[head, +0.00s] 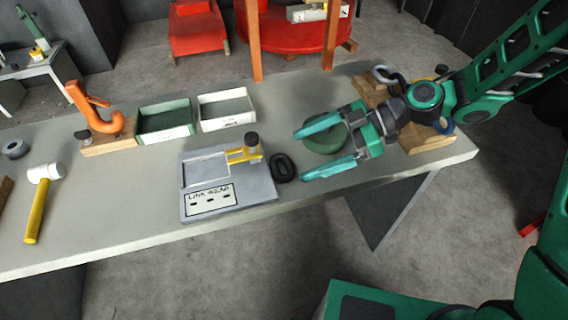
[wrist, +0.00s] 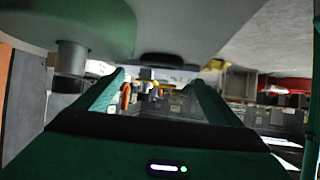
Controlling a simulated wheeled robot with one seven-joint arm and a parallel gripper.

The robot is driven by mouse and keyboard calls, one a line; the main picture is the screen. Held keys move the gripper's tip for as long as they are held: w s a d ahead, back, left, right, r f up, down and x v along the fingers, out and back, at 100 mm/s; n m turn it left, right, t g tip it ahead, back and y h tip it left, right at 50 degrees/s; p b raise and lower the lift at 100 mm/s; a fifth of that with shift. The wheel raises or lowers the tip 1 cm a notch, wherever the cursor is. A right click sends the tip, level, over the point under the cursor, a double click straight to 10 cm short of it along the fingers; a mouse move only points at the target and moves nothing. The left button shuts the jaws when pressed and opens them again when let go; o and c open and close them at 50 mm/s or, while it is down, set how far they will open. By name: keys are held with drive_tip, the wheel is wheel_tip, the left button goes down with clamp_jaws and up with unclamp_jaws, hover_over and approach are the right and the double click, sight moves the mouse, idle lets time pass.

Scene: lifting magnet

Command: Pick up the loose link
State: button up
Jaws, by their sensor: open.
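The loose link, a black oval ring (head: 282,168), lies on the grey table just right of the grey "LINK WEAR" gauge plate (head: 235,197). My gripper (head: 301,155) is open, its two teal fingers pointing left toward the link. The fingertips are to the right of the link and apart from it, with nothing held. In the wrist view, the open fingers (wrist: 160,82) frame the scene, and a dark flat shape, probably the link (wrist: 160,59), shows just beyond them near the table surface.
A green round object (head: 325,138) is partly hidden by the fingers. A green tray (head: 166,133) and white tray (head: 227,125) stand behind the gauge. An orange hook (head: 92,112) and a mallet (head: 38,202) are at left. A wooden block (head: 428,147) is under my arm.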

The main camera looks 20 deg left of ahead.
sight(281, 165)
drive_tip(key=shift+f+x, duration=0.25)
drive_tip(key=shift+x, duration=2.65)
drive_tip(key=shift+d, duration=0.1)
drive_tip(key=c, duration=1.3)
drive_tip(key=shift+r, duration=0.15)
